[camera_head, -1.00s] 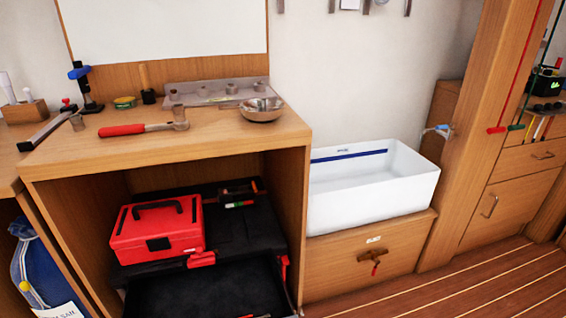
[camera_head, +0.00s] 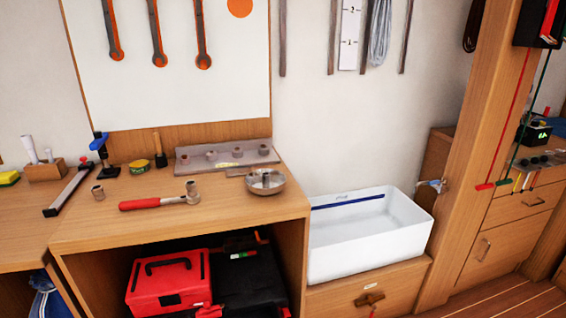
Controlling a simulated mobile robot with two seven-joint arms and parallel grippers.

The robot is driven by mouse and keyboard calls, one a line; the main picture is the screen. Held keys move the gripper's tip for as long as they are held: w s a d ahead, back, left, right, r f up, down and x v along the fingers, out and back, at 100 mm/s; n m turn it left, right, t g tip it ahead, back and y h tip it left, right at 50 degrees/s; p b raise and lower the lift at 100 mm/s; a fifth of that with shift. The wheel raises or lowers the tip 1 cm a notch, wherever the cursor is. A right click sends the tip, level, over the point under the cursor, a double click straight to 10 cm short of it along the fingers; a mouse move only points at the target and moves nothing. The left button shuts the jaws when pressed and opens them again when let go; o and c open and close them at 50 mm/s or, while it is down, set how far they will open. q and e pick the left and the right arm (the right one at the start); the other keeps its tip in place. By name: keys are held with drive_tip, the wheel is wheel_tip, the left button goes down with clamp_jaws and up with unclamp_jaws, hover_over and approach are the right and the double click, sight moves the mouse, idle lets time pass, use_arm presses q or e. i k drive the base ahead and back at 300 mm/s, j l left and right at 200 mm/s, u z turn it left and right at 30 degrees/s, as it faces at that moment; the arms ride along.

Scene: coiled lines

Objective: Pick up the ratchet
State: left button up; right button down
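The ratchet (camera_head: 160,202) lies flat on the wooden workbench top. Its red handle points left and its grey metal head is at the right end. Neither of my grippers shows in the head view, so nothing is seen touching the ratchet.
A metal bowl (camera_head: 265,182) and a grey socket tray (camera_head: 225,156) stand right of and behind the ratchet. The bench's front strip (camera_head: 180,228) is clear. A white sink (camera_head: 368,236) adjoins at right.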

sight(125, 206)
drive_tip(key=u, duration=0.8)
